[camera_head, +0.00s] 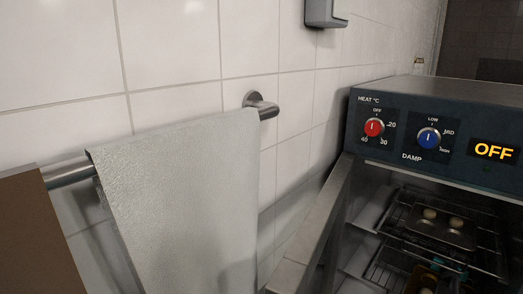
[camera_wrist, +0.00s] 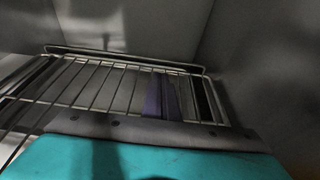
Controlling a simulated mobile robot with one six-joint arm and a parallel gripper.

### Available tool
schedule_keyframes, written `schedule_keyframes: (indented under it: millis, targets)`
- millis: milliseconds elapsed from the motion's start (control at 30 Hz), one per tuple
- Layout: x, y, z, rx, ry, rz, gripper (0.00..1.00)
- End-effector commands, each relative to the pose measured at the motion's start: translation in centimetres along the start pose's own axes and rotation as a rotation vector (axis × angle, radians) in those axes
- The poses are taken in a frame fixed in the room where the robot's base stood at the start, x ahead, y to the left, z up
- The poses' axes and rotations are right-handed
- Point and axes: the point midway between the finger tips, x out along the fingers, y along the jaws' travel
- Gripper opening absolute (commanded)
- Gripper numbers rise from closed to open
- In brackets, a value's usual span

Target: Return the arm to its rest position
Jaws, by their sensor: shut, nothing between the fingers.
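Beyond and around the fingers is an empty-looking wire rack (camera_wrist: 85,84) between grey metal walls. In the head view, a small teal and yellow patch shows low in the open cabinet; I cannot tell whether it is part of my arm.
The cabinet's control panel (camera_head: 463,134) reads OFF. Inside, a tray (camera_head: 455,238) with pale round pieces sits on a wire shelf. A grey towel (camera_head: 185,205) hangs on a wall rail (camera_head: 68,174) at left. A brown panel (camera_head: 30,240) stands at the left edge.

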Motion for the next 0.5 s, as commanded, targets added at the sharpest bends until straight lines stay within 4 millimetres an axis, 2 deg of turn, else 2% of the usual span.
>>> schedule_keyframes:
  millis: [500]
  targets:
    - [3.9, -0.7, -0.1, 0.001, 0.000, -0.001, 0.00]
